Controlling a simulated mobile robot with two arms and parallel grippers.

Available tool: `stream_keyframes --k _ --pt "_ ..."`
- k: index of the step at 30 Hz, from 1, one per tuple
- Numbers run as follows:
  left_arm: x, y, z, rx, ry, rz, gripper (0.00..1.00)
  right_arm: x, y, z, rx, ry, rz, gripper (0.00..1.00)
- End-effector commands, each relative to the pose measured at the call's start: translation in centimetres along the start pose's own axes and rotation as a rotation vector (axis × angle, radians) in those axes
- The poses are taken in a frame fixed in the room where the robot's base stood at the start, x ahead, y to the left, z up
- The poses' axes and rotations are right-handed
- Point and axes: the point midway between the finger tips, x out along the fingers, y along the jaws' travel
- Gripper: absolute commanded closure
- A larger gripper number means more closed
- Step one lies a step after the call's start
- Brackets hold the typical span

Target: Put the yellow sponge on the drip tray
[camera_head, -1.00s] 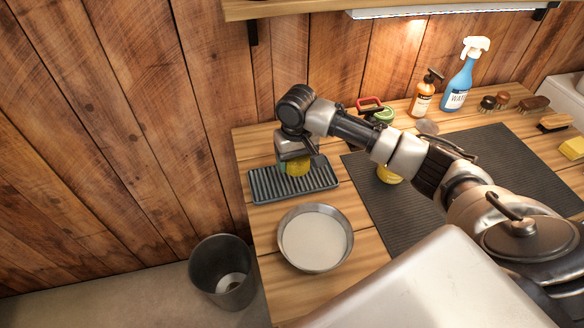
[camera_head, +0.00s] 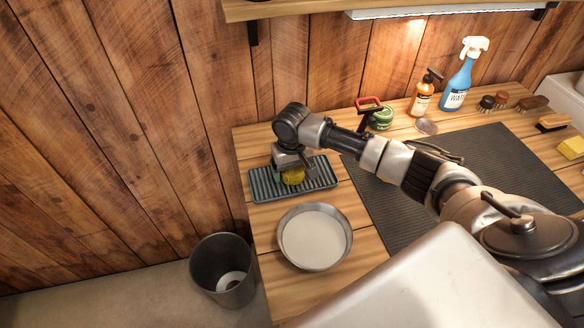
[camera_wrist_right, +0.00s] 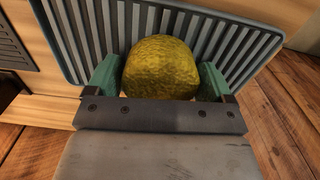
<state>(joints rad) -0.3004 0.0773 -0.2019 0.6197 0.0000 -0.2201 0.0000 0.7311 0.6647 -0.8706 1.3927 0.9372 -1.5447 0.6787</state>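The yellow sponge (camera_head: 292,176), a rounded rough lump, is between the fingers of my right gripper (camera_head: 288,174). In the right wrist view the sponge (camera_wrist_right: 161,68) sits snugly between the two green fingertips, with the gripper (camera_wrist_right: 160,82) shut on it. The grey ribbed drip tray (camera_head: 262,187) lies at the left of the bench, and the sponge is over its middle, low and at or very near the ribs. I cannot tell whether it touches them. The tray (camera_wrist_right: 235,42) also fills the back of the wrist view. My left gripper is not in view.
A metal bowl of pale liquid (camera_head: 315,238) stands in front of the tray. A dark mat (camera_head: 480,180) covers the right. Bottles (camera_head: 459,82), a green tin (camera_head: 381,118), brushes (camera_head: 553,122) and a yellow block (camera_head: 571,148) stand behind. A bin (camera_head: 223,270) is on the floor.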

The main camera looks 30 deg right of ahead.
Motion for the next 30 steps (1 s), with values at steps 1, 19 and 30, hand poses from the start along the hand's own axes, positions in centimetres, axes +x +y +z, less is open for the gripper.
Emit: stream_keyframes --k 1,19,30 --pt "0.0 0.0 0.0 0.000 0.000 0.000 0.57 0.0 0.0 0.0 0.000 0.000 0.000 0.10" --pt "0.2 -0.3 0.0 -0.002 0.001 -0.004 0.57 -4.1 0.0 -0.1 -0.001 0.005 -0.002 0.04" --pt "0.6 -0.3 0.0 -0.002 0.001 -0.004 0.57 -11.1 -0.1 -0.1 0.000 0.002 -0.003 0.04"
